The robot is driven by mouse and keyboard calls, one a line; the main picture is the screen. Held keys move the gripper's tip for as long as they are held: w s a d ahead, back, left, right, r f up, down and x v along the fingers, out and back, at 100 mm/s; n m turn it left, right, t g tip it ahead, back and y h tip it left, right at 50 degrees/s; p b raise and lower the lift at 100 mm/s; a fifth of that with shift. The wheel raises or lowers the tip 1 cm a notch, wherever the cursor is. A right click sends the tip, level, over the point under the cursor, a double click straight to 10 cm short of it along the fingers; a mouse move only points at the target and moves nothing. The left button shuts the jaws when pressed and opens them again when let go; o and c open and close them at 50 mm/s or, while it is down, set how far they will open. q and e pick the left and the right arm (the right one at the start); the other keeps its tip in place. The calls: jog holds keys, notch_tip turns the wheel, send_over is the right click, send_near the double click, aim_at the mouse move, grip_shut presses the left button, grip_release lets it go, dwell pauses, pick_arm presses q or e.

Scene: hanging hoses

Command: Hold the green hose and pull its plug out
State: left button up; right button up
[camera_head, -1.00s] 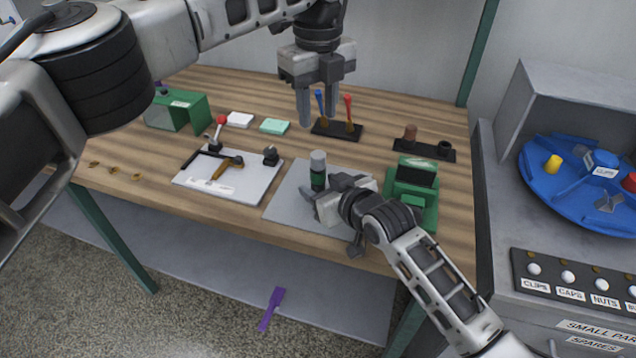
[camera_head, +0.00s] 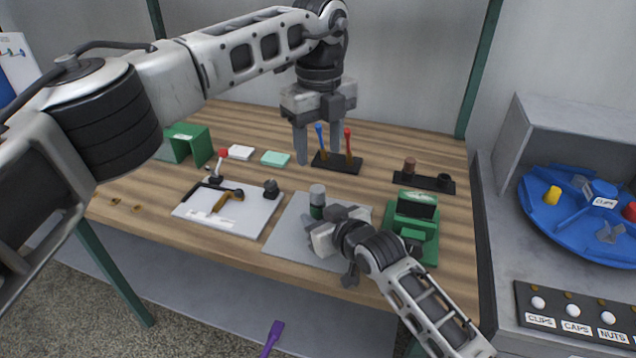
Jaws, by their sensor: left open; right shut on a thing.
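A short upright green cylinder with a grey cap stands on the grey mat (camera_head: 285,240); I take it for the green hose (camera_head: 317,212) and its plug (camera_head: 317,193). My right gripper (camera_head: 312,228) comes in from the lower right and is shut on the green hose low down, below the grey cap. Its fingers partly hide the lower part. My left gripper (camera_head: 318,160) is open and empty, pointing down, and appears above and behind the grey cap in the picture.
A black holder (camera_head: 336,163) with blue and red handled tools stands behind. A green device (camera_head: 414,225) is right of my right gripper. A white board (camera_head: 205,222) with a hammer lies left. A blue round tray (camera_head: 570,238) stands far right.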

aim_at(318, 188)
pick_arm(q)
jog(key=shift+a+f, duration=0.15)
jog(key=shift+f, duration=0.3)
notch_tip(318, 188, down, 11)
jog(key=shift+f, duration=0.1)
dwell(0.4)
jog(key=c, duration=1)
